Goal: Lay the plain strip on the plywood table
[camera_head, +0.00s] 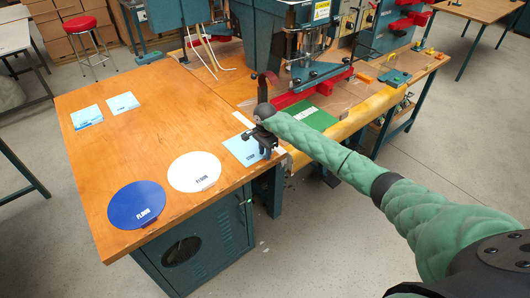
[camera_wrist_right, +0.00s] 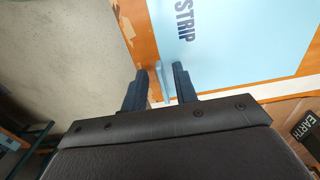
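A light blue sheet lettered STRIP (camera_wrist_right: 235,40) lies at the table's right edge; in the head view it shows beside my right gripper (camera_head: 264,146). It looks plain. In the right wrist view a thin light blue tab (camera_wrist_right: 162,80) stands between the two fingers of my right gripper (camera_wrist_right: 161,75). The fingers are apart, with a gap visible on the tab's left side; contact on its right side is unclear. The plywood table (camera_head: 140,150) is orange-brown. My left gripper is out of view.
Two light blue sheets (camera_head: 87,117) (camera_head: 123,103) lie at the table's left. A white disc (camera_head: 190,173) and blue disc (camera_head: 136,204) lie at the front. A welding machine (camera_head: 262,45) stands behind, with a green piece (camera_head: 312,118) near it. The table's middle is clear.

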